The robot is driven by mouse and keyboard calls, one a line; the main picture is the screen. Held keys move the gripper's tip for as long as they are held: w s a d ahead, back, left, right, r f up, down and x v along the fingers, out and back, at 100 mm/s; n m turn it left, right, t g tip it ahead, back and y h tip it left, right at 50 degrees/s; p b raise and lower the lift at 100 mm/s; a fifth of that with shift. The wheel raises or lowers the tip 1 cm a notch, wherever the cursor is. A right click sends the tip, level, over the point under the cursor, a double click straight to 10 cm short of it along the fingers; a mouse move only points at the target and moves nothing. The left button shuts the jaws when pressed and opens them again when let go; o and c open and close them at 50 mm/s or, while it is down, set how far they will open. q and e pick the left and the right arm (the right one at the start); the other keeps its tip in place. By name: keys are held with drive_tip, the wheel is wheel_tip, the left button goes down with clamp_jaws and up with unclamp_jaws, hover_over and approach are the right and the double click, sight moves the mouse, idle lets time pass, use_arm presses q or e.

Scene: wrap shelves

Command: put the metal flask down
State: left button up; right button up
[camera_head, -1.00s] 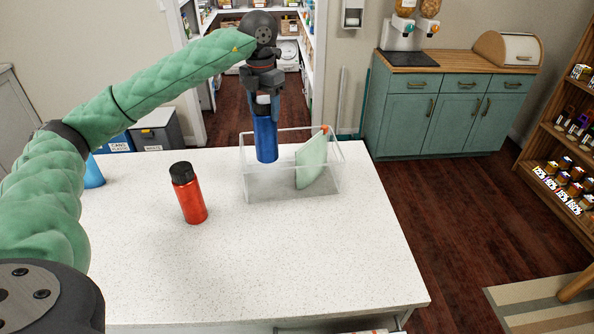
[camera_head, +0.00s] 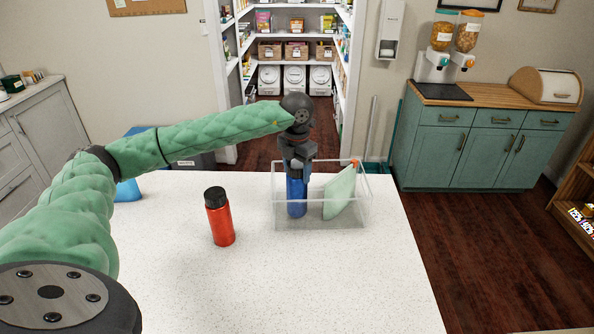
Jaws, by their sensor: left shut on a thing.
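My left gripper (camera_head: 297,170) is shut on a blue metal flask (camera_head: 297,198). The flask is upright, inside the left part of a clear open-topped bin (camera_head: 350,222) on the white counter. Its lower end is close to the bin floor; I cannot tell whether it touches. The gripper covers the flask's top. A pale green flat item (camera_head: 341,194) with an orange tip leans in the right part of the bin, beside the flask. My right gripper is not in view.
A red bottle with a black cap (camera_head: 220,218) stands upright on the counter (camera_head: 280,280), left of the bin. A blue object (camera_head: 127,191) shows partly behind my left arm. The counter's front and middle are clear.

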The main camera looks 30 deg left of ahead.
use_arm(q)
drive_tip(key=shift+f, duration=0.6)
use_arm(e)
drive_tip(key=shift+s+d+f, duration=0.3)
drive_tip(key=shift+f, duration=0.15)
use_arm(q)
drive_tip(key=shift+f, duration=0.1)
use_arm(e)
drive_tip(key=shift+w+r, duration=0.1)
use_arm(q)
drive_tip(key=o, duration=1.3)
drive_tip(key=shift+o, duration=1)
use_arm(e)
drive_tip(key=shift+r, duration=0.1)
use_arm(q)
wheel_tip(320, 180, up, 10)
drive_tip(key=b, duration=0.4)
drive_tip(key=shift+r+b, duration=0.25)
drive_tip(key=shift+b, duration=0.15)
drive_tip(key=shift+r, duration=0.85)
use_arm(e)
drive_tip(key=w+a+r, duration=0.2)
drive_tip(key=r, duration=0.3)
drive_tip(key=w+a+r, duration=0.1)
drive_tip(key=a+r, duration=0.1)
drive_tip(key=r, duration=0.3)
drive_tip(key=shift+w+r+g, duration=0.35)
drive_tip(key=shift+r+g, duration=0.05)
